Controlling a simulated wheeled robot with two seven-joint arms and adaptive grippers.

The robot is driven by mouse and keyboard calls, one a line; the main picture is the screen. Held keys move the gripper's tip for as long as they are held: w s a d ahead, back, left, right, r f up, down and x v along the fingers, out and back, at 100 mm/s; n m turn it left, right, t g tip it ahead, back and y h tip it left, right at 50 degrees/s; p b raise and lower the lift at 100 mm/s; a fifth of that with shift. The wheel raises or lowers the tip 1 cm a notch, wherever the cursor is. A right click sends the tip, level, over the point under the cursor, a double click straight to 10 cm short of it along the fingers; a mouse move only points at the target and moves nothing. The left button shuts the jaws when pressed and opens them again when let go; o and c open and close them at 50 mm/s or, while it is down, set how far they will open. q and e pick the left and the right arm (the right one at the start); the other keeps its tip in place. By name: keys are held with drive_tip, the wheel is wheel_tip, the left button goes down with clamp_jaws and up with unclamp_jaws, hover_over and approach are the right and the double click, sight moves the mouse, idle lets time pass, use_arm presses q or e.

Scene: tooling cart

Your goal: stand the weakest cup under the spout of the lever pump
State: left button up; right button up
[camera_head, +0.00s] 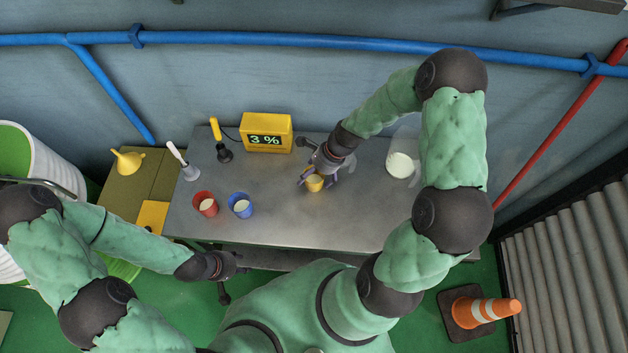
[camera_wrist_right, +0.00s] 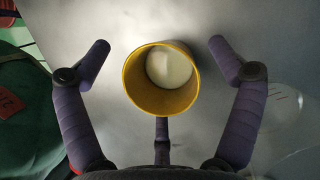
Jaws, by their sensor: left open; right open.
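A yellow cup (camera_head: 315,184) with white liquid stands on the metal cart top (camera_head: 275,215). My right gripper (camera_head: 309,180) is open at it; in the right wrist view the cup (camera_wrist_right: 133,80) stands between the spread purple fingers, with visible gaps at the sides. A red cup (camera_head: 205,205) and a blue cup (camera_head: 240,205), both with pale contents, stand at the cart's front left. My left gripper (camera_head: 243,262) is open and empty, low in front of the cart. I cannot clearly make out a lever pump with a spout.
A yellow display (camera_head: 266,133) reads "3 %". A yellow-handled device (camera_head: 224,154) and a white-handled one (camera_head: 190,171) stand left. A clear vessel with white contents (camera_head: 399,165) stands right. A yellow funnel (camera_head: 129,161) sits on the left-hand box. The cart's front middle is clear.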

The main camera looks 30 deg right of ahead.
drive_tip(key=c, duration=1.3)
drive_tip(key=shift+r, duration=0.15)
